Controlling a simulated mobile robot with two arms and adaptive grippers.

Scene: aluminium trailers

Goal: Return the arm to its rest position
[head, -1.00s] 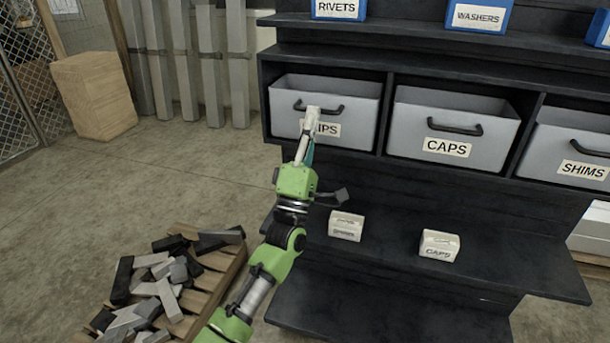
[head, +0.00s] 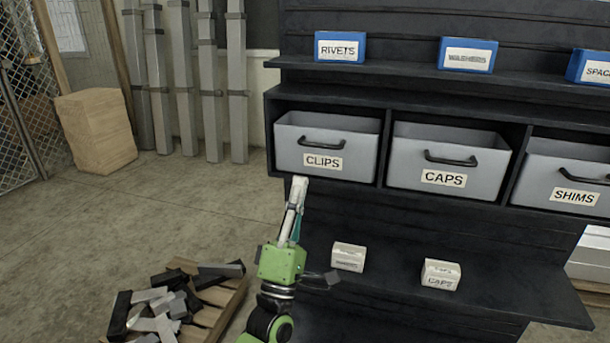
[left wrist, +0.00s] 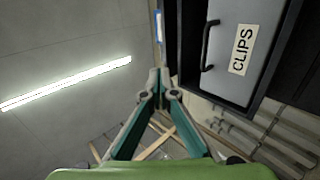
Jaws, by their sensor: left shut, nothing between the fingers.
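My left gripper (head: 298,186) is shut and empty, in front of and below the CLIPS drawer (head: 300,130) in the head view. Its fingertips (left wrist: 159,78) meet in the left wrist view, apart from the drawer. The CLIPS drawer also shows in the left wrist view (left wrist: 228,80), with its black handle and label. It sits in the rack beside the CAPS drawer (head: 410,160). My right gripper is not in view.
The SHIMS drawer (head: 545,178) is at the right. Two small white boxes, one (head: 348,257) and one labelled CAPS (head: 440,274), stand on the lower shelf (head: 500,300). A pallet (head: 222,305) with metal offcuts lies at lower left. Open floor (head: 200,215) lies left of the rack.

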